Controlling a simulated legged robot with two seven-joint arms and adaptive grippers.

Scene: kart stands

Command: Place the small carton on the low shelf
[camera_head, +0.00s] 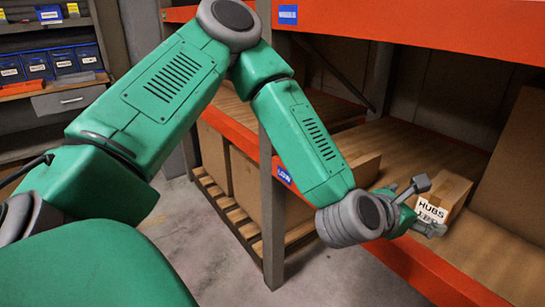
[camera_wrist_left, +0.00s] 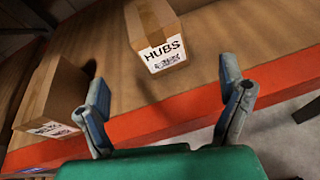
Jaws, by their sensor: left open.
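The small carton (camera_head: 450,193) is brown, with a white "HUBS" label. It stands on the wooden deck of the low shelf (camera_head: 385,140), behind the orange front beam; a small blue tag on that beam appears to read "LOW". My left gripper (camera_head: 428,206) is at the shelf's front edge, just in front of the carton's label side. In the left wrist view the carton (camera_wrist_left: 158,45) rests on the deck beyond the two spread fingers (camera_wrist_left: 165,85). A gap shows between it and the fingers. My right gripper is out of view.
An orange upper beam (camera_head: 430,25) crosses above. A grey upright (camera_head: 272,215) stands at the left. Bare deck shows behind the carton.

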